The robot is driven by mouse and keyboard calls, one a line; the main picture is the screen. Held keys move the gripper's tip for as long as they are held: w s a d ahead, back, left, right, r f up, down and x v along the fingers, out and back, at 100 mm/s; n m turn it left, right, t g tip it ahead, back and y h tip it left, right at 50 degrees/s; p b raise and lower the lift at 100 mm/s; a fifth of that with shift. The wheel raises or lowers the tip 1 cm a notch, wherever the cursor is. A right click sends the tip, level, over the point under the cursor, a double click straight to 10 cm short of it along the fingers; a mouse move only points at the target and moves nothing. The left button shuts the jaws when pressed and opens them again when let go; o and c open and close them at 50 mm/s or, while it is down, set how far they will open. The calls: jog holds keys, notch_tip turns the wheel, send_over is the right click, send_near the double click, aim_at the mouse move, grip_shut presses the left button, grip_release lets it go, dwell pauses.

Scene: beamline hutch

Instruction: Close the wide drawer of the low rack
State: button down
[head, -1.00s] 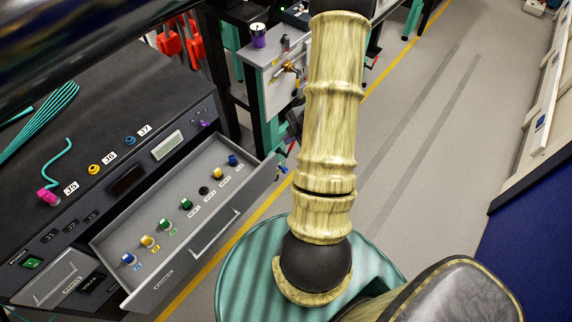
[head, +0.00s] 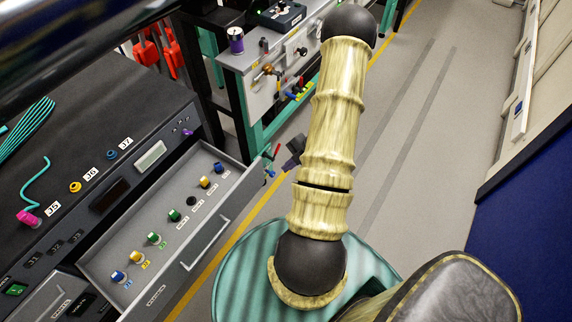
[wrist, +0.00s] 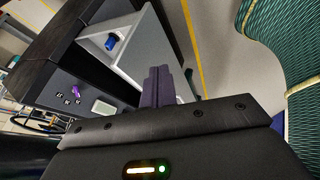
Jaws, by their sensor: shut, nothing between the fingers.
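The wide drawer (head: 152,296) of the low rack (head: 90,130) stands pulled out, with a grey front and a bar handle (head: 204,243). Several coloured connectors lie in a row in its tray. In the wrist view the drawer's grey front (wrist: 150,48) shows beyond my fingers, with a blue connector (wrist: 112,42) inside. My gripper (wrist: 168,84) is shut and empty, its fingers pointing toward the drawer front; whether they touch it I cannot tell. In the head view my gripper (head: 293,152) shows only as a dark part left of my arm, near the drawer's far corner, mostly hidden.
A smaller drawer (head: 40,298) sits left of the wide one. A bench with a purple-labelled can (head: 236,41) and a valve panel (head: 280,75) stands behind. A yellow floor line (head: 195,290) runs past the drawer. The grey floor (head: 440,130) on the right is clear.

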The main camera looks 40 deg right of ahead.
jog(key=w+a+f, duration=0.4)
jog(key=w+f, duration=0.1)
jog(key=w, duration=0.1)
jog(key=shift+a+p, duration=0.3)
jog(key=shift+p, duration=0.1)
jog(key=shift+w, duration=0.1)
